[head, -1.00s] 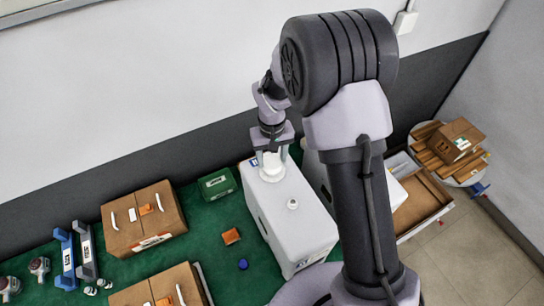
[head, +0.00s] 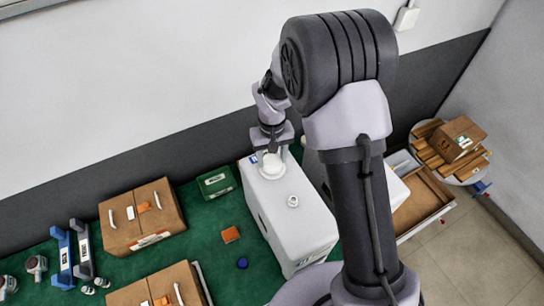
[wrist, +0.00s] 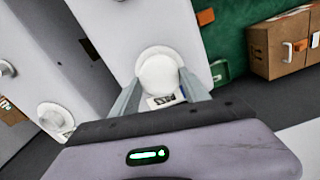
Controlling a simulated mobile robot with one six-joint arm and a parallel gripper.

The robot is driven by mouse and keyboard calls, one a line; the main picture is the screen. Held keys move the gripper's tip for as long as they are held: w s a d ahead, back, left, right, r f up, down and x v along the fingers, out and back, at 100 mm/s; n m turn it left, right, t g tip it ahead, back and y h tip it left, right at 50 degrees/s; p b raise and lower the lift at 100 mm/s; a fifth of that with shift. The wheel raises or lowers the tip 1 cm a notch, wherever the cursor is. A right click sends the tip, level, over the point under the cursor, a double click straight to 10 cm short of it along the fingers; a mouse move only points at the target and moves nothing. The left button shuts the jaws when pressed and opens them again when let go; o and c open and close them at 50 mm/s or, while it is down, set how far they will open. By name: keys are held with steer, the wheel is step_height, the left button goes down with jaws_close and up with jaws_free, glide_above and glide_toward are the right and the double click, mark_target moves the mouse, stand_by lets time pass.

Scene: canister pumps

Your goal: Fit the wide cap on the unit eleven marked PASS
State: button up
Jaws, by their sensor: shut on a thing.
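My gripper (head: 272,158) is shut on a white round wide cap (head: 272,166), at the far end of the top of a white canister unit (head: 300,225). In the wrist view, both fingers of my gripper (wrist: 162,88) flank the white cap (wrist: 159,72), with a wider white ring around its base. I cannot tell whether the cap is seated or just above the top. A label with dark print (wrist: 163,100) shows beside it, too small to read surely. A small white fitting (head: 292,201) stands nearer on the same top.
A second white unit (head: 318,172) stands close on the right, partly behind my arm. A round table with wooden pieces (head: 460,150) is at right.

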steer(key=shift+f+b, duration=0.3)
stand_by(0.5)
steer(key=o, duration=1.4)
steer(key=o, duration=0.4)
steer(key=shift+r, duration=0.1)
step_height(320, 180, up, 9)
steer(key=p, duration=0.5)
steer(key=shift+p, duration=0.35)
